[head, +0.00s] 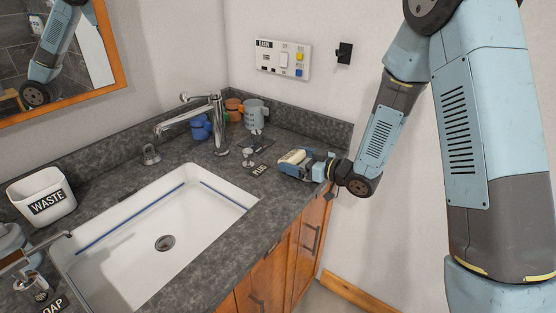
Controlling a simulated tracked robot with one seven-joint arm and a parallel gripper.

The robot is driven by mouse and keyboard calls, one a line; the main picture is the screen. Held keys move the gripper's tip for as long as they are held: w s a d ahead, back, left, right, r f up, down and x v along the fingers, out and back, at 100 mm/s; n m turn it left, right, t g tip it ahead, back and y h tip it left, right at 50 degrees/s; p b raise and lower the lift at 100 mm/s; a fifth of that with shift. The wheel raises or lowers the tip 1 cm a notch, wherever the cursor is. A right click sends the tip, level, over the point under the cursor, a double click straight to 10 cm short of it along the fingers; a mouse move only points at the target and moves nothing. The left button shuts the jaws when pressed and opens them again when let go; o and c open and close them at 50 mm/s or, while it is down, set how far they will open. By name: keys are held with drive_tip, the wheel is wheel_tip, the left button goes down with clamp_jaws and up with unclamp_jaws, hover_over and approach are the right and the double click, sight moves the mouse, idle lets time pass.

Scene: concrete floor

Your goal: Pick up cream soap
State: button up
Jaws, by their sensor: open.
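A small cream block, which looks like the cream soap (293,156), is at the right end of the dark grey counter. My gripper (291,163) reaches in from the right, low over the counter, with its jaws open around or right beside the block. Part of the block is hidden by the gripper. I cannot tell whether the fingers touch it.
A white sink (120,233) with a metal faucet (219,130) lies left of my gripper. Blue (200,127), orange (234,109) and grey (255,114) mugs stand behind it. A plug label (259,170) is near my gripper. A white waste bin (42,196) stands far left.

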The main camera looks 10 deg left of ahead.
drive_tip(key=shift+c, duration=0.4)
drive_tip(key=c, duration=0.8)
